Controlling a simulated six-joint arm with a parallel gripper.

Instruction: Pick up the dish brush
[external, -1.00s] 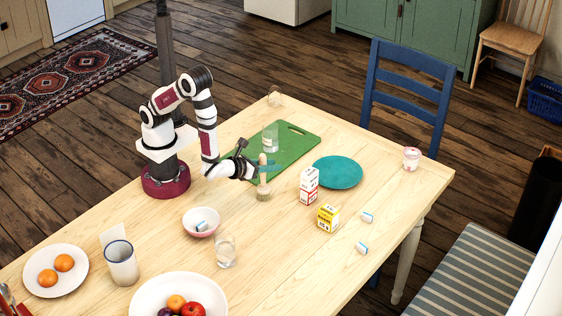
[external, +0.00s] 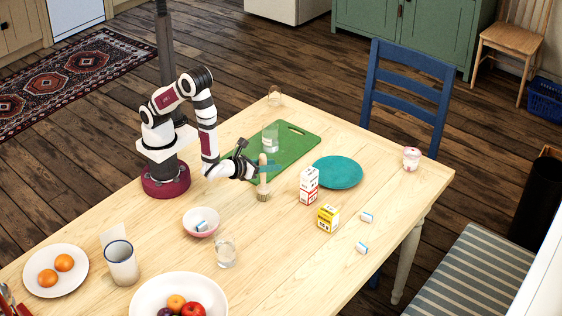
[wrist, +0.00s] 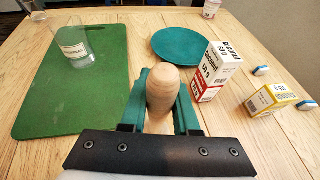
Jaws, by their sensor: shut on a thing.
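The dish brush (external: 263,180) stands upright with its wooden handle up and its bristle head at the bottom, near the front edge of the green board. In the wrist view its rounded handle end (wrist: 162,88) sits between my two green fingers. My gripper (external: 262,168) is shut on the handle, reaching in from the left; it also shows in the wrist view (wrist: 160,105). The bristles are hidden in the wrist view. I cannot tell whether the head touches the table.
A green cutting board (external: 295,137) with a glass jar (external: 270,139) lies behind. A teal plate (external: 338,172), a red-white carton (external: 309,185) and a yellow carton (external: 328,217) are to the right. A pink-rimmed bowl (external: 201,222) and a glass (external: 226,252) stand in front.

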